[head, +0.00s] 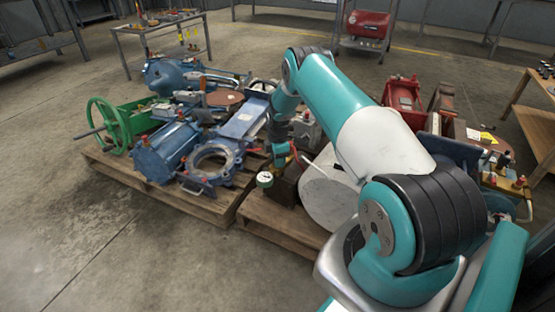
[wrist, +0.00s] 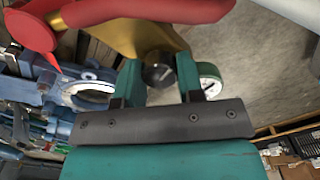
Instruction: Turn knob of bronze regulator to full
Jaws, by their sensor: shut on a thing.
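The bronze regulator (wrist: 145,38) shows in the wrist view as a gold-brown body at the top middle. Its dark round knob (wrist: 158,70) faces my camera between the two green fingers of my gripper (wrist: 160,78). My gripper is shut on the knob. A white-faced gauge with a green rim (wrist: 209,80) sits just right of the right finger. In the head view the gauge (head: 264,180) shows beside my gripper (head: 281,161), low over the near pallet. There my wrist hides most of the regulator. The knob's setting cannot be read.
The concrete floor at front left is clear.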

